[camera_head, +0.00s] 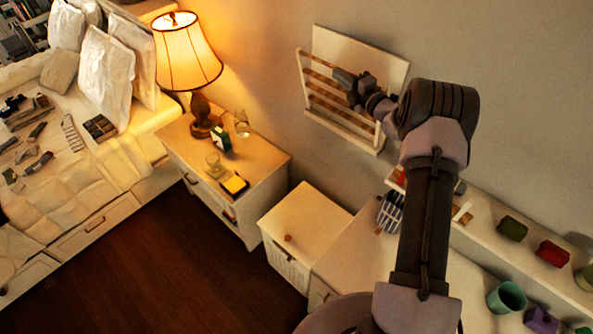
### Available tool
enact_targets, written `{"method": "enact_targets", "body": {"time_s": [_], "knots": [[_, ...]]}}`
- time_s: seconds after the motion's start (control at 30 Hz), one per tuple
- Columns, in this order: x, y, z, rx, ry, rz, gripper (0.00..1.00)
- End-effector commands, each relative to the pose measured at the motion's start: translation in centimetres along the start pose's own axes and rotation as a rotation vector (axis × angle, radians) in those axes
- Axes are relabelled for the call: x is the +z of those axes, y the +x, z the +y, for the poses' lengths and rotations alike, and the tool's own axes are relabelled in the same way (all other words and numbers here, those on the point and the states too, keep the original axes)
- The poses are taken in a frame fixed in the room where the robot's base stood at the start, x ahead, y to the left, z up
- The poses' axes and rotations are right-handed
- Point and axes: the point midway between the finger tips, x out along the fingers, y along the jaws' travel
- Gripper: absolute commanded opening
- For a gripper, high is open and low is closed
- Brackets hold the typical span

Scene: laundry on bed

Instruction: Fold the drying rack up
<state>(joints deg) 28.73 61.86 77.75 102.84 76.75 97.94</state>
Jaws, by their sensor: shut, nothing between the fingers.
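The drying rack (402,73) is mounted on the wall at the upper middle of the head view. It has a white back panel and a white frame with several brown wooden bars (322,92). The frame stands out from the panel at its left and lower sides, so the rack looks at least partly unfolded. My gripper (340,76) is at the rack, in front of the bars near the middle. It is shut with nothing in it. I cannot tell whether it touches a bar. My arm hides the rack's lower right part.
A lit lamp (187,55) stands on a nightstand (262,160) at left. A white hamper (310,215) and a white counter (350,262) stand below the rack. A shelf at right holds small boxes (551,253). The bed (75,190) is at far left; dark floor (170,260) lies open.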

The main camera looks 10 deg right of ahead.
Motion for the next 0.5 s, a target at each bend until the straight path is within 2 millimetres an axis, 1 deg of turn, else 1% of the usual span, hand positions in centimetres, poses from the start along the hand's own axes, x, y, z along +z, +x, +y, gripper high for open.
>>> {"method": "enact_targets", "body": {"time_s": [0.1, 0.2, 0.33, 0.5], "knots": [[1.6, 0.4, 0.4, -0.001, 0.008, -0.001, 0.00], [2.5, 0.6, 0.6, -0.001, 0.008, 0.000, 0.00], [3.3, 0.8, 0.7, -0.001, 0.009, 0.000, 0.00], [3.8, 0.9, 0.8, -0.002, 0.009, 0.001, 0.00]]}}
